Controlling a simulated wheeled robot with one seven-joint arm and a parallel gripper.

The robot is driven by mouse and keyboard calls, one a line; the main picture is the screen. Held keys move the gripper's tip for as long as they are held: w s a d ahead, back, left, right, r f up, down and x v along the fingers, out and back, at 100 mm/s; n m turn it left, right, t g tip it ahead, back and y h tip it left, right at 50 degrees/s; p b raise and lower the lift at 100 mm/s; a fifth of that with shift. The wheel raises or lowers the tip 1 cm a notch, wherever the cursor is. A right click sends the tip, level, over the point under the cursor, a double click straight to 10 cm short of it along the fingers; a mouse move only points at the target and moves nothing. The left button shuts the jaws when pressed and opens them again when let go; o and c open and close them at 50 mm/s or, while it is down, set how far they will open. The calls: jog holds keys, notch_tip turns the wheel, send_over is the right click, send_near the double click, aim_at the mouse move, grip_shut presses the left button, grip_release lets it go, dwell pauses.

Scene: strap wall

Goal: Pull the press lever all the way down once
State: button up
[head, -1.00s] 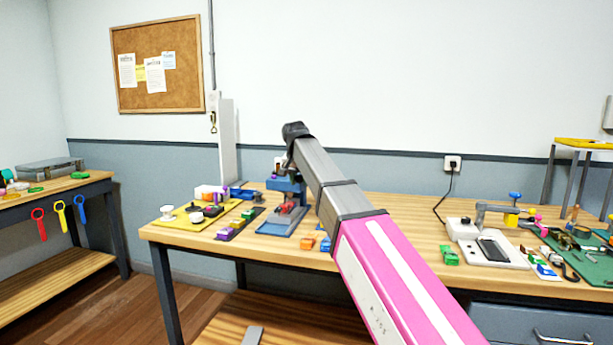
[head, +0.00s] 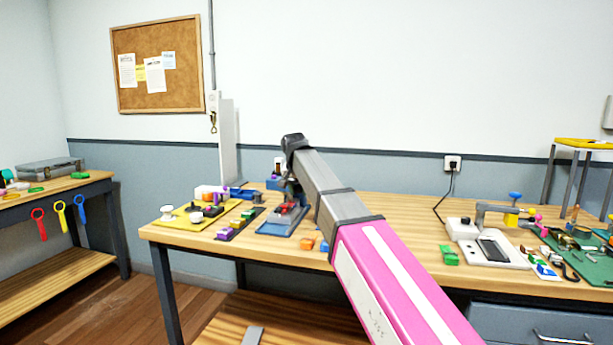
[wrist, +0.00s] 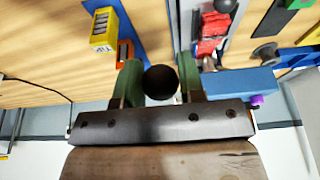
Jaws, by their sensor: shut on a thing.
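The press stands on the workbench in the head view, with a blue base (head: 278,228) and red parts (head: 287,211) above it. My arm hides much of its upper part and lever. In the wrist view, a dark round knob (wrist: 161,82), seemingly the lever's end, sits between the green fingers of my gripper (wrist: 160,78). My gripper is shut on it. The lever's shaft is not clearly visible. Red press parts (wrist: 210,35) and a blue block-like part (wrist: 237,83) show beside the right finger in the wrist view.
A yellow board (head: 180,224) and a dark strip with coloured blocks (head: 238,226) lie left of the press. A green block (head: 448,255) and a white device (head: 490,250) are farther right. The bench between is mostly clear.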

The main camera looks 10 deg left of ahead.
jog(key=shift+f, duration=0.1)
notch_tip(320, 180, down, 3)
dwell(0.8)
jog(key=shift+f, duration=0.1)
jog(key=shift+s+x, duration=0.25)
jog(key=shift+x, duration=0.9)
jog(key=shift+f, duration=0.1)
